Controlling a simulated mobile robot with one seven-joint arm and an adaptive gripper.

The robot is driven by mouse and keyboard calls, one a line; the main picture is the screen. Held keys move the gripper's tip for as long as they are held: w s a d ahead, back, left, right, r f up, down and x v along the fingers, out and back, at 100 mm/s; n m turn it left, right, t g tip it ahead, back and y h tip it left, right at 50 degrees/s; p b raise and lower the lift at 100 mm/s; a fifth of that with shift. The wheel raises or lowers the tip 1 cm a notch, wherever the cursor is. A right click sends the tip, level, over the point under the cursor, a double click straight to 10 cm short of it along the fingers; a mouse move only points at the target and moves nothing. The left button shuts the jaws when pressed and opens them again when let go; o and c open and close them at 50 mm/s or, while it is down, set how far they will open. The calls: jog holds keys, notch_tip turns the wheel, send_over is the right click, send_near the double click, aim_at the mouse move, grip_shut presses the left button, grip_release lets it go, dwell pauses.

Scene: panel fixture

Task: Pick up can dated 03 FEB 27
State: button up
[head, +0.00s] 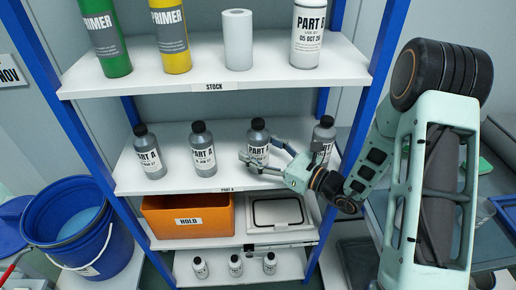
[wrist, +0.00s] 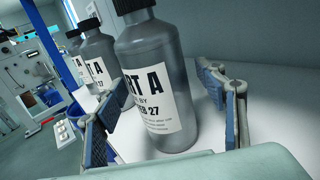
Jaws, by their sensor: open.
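Several grey bottle-like cans marked PART A stand upright on the middle shelf (head: 225,181). My gripper (head: 263,158) is at the third can from the left (head: 258,136), its fingers around the can's lower part. In the wrist view this can (wrist: 150,70) stands between the open fingers of my gripper (wrist: 165,92), with gaps visible on the right. Its label ends in "EB 27"; the day is hidden behind the left finger. The first can (head: 149,150) and second can (head: 202,147) stand left of it.
The upper shelf (head: 290,75) holds primer cans, a white cylinder (head: 238,40) and a PART B can (head: 308,35). Below are an orange HOLD bin (head: 188,221), a grey tray (head: 277,213) and small bottles. A blue bucket (head: 72,225) stands left. Blue posts flank the shelves.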

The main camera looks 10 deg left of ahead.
jog(key=shift+c, duration=0.4)
jog(key=c, duration=1.5)
jog(key=shift+c, duration=0.5)
jog(key=shift+r, duration=0.15)
jog(key=shift+c, duration=0.2)
